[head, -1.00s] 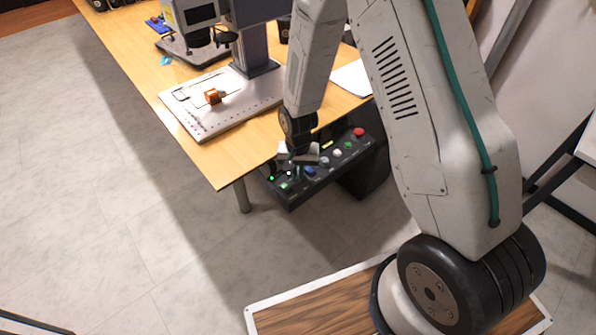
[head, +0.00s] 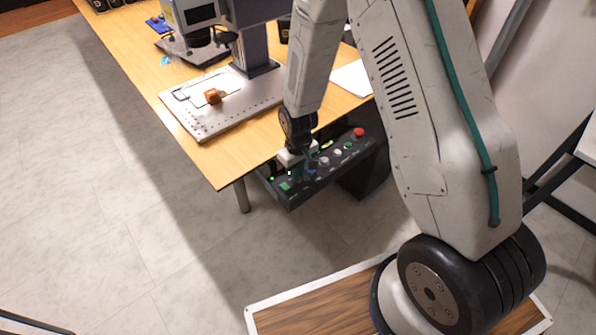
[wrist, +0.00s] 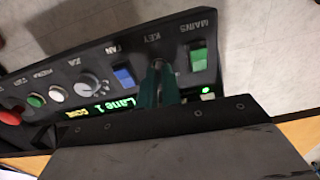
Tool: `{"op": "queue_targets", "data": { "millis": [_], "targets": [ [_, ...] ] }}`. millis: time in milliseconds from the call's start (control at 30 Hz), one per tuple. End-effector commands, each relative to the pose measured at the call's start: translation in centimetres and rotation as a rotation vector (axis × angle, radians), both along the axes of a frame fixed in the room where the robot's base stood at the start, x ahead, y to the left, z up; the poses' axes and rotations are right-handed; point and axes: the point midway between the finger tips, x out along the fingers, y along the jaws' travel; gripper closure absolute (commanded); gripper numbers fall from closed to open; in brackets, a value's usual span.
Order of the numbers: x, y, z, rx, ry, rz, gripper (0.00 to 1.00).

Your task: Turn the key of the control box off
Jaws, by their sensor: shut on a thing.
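The dark control box (head: 335,172) hangs under the table's edge in the head view; its panel (wrist: 75,72) fills the upper wrist view. My gripper (wrist: 158,78) has its two teal fingers close together at the spot marked KEY, shut on the key. The fingers hide the key, so its angle cannot be told. In the head view my gripper (head: 294,170) is at the panel's left part. The green MAINS switch (wrist: 198,57) and the blue FAN switch (wrist: 124,76) flank the fingers.
The grey knob (wrist: 88,86), a white button (wrist: 56,93), a green button (wrist: 36,100) and a red button (wrist: 10,116) line the panel. The wooden table (head: 215,165) overhangs the box and carries the laser marker (head: 250,45). The floor in front is open.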

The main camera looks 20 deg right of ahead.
Motion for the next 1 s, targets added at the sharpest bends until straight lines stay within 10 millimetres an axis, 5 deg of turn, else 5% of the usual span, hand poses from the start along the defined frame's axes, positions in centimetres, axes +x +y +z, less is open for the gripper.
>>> {"op": "queue_targets", "data": {
  "millis": [600, 1000],
  "targets": [
    [0.01, -0.01, 0.04, 0.0, 0.0, 0.567, 1.0],
    [0.03, -0.01, 0.04, 0.0, 0.0, 0.791, 1.0]
  ]
}}
